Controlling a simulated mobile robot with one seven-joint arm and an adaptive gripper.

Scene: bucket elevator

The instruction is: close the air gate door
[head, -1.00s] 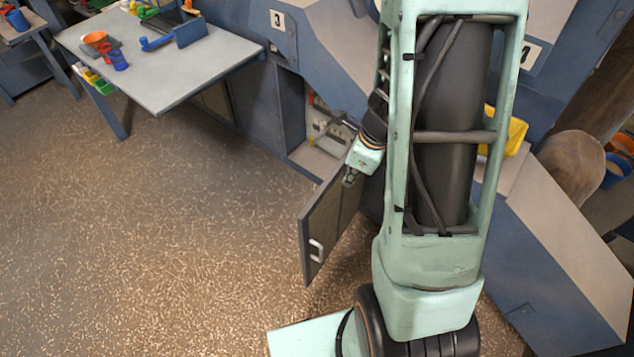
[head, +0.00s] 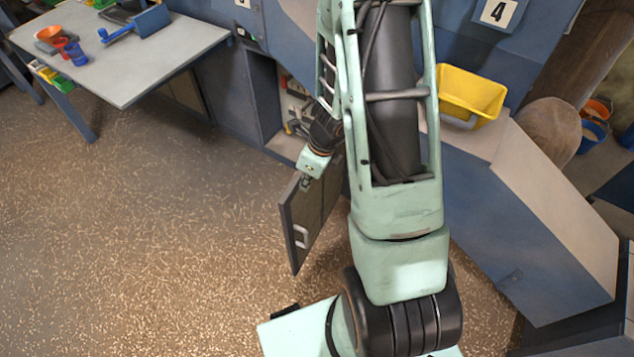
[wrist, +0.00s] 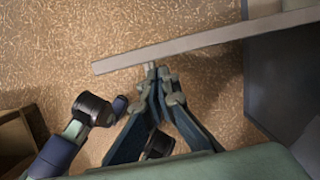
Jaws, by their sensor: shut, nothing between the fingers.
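The air gate door (head: 312,208) is a grey-brown panel with a pale handle (head: 301,237). It stands open, jutting out from the low cabinet opening (head: 289,118) into the floor space. In the wrist view the door (wrist: 200,42) is seen from above as a long grey edge. My gripper (head: 305,183) is at the door's top edge, toward its free end. In the wrist view my gripper (wrist: 151,72) is shut and empty, its fingertips right by the door's edge; I cannot tell whether they touch it. My arm hides part of the door's hinge side.
A grey worktable (head: 130,65) with cups and small parts stands at the upper left. A yellow bin (head: 472,93) sits on the machine at the right, beside a blue sloped housing (head: 545,245). The speckled floor (head: 150,240) left of the door is clear.

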